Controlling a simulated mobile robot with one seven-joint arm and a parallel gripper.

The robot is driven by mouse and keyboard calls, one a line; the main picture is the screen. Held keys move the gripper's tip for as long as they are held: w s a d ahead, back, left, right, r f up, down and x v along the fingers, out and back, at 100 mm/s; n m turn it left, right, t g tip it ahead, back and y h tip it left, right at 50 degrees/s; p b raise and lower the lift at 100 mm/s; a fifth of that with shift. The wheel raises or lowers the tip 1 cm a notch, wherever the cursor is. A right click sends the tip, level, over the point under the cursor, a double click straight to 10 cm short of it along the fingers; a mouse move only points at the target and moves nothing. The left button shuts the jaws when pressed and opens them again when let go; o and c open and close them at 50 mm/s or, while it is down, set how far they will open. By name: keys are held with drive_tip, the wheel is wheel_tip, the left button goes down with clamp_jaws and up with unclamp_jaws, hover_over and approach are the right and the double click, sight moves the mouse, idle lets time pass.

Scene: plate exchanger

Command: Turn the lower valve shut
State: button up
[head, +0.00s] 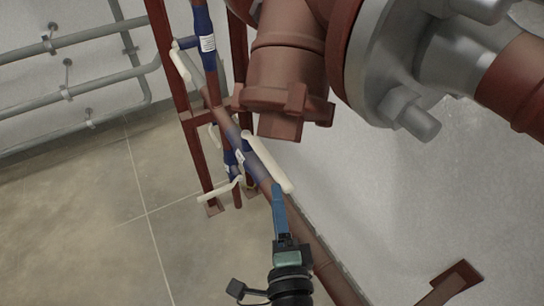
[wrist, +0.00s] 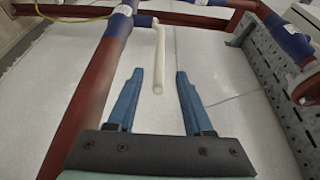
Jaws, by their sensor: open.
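A cream valve lever (head: 268,163) sticks out from a blue valve on the red-brown pipe (head: 318,252) in the head view. In the wrist view the same lever (wrist: 159,55) hangs from its blue valve body (wrist: 121,20), with its rounded free end between my two blue fingers. My gripper (head: 278,196) is open, its fingertips at the lever's free end, with a gap on each side in the wrist view (wrist: 160,76). Other cream levers, one higher (head: 180,65) and one near the floor (head: 222,191), show beyond; I cannot tell for certain which is the lower valve.
A red frame (head: 168,60) stands behind the pipe. A large rusty fitting (head: 285,85) and grey flange (head: 385,60) hang at upper right. A perforated grey bracket (wrist: 278,85) is at right in the wrist view. The floor (head: 90,220) at left is clear.

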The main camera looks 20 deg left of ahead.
sight(269, 153)
drive_tip(key=x, duration=1)
drive_tip(key=shift+d, duration=0.1)
clamp_jaws()
idle(1.1)
